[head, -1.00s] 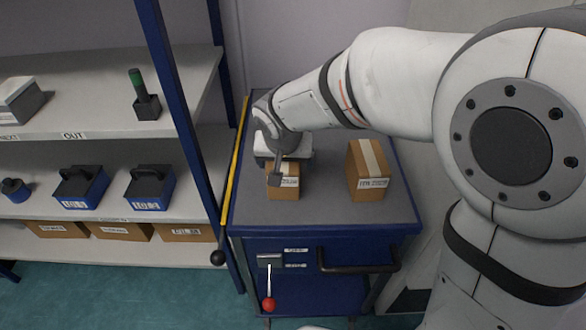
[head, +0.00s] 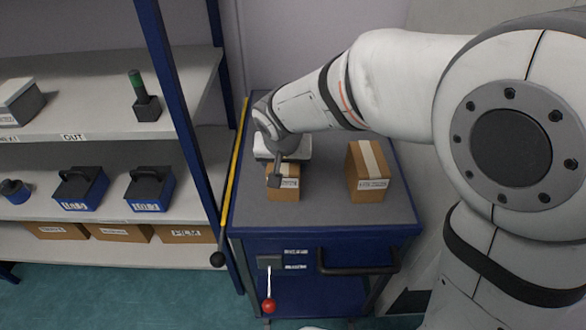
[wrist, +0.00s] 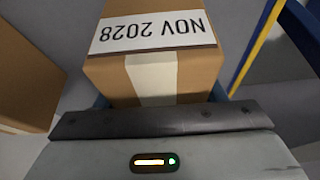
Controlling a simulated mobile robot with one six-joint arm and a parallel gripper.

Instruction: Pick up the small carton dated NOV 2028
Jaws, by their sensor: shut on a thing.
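A small brown carton (wrist: 155,75) with a pale tape strip fills the middle of the wrist view. Its white label reads NOV 2028, upside down in that view. In the head view the same carton (head: 284,194) is at the left of the blue cart's grey top (head: 325,212), partly hidden by my arm and gripper. My gripper (head: 276,180) is over this carton and shut on it. In the wrist view the gripper body (wrist: 160,125) spans the bottom, with the carton directly beyond it. I cannot tell whether the carton is clear of the cart top.
A second carton (head: 368,171) stands to the right on the cart, also at the left in the wrist view (wrist: 25,80). Shelves with blue boxes (head: 150,188) stand left of the cart, behind a blue post (head: 180,110). The cart's front right top is clear.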

